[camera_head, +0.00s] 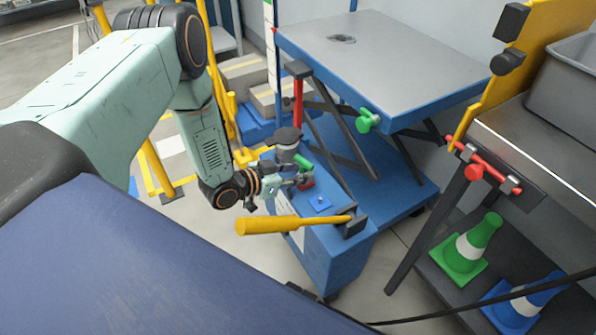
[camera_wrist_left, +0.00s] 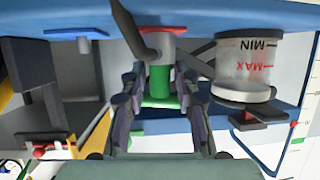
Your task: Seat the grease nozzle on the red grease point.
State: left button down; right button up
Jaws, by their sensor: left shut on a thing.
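My left gripper (camera_head: 300,182) is at the end of the blue cart, low over its top. It also shows in the left wrist view (camera_wrist_left: 160,82), with its fingers on both sides of the grease nozzle. The nozzle has a green body (camera_wrist_left: 160,80) and a grey end (camera_wrist_left: 166,47); its green part (camera_head: 303,162) shows above the fingers in the head view. The red grease point (camera_wrist_left: 176,30) shows as a red plate at the nozzle's grey end; it also shows beside the fingers (camera_head: 307,184). The end covers its middle, so I cannot tell if it is seated. My right gripper is not seen.
A blue grease point (camera_head: 319,203) with a grey pin lies beside the red one. A clear reservoir (camera_wrist_left: 245,70) stands close to the gripper. A yellow handle (camera_head: 270,225) crosses in front. The lift table (camera_head: 400,60) stands behind; cones (camera_head: 470,248) are at right.

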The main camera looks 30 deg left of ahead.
pick_arm(q)
jog(key=c, duration=1.3)
grip_release()
jog(key=p+v, duration=0.8)
jog(key=v, duration=0.3)
jog(key=shift+r, duration=0.1)
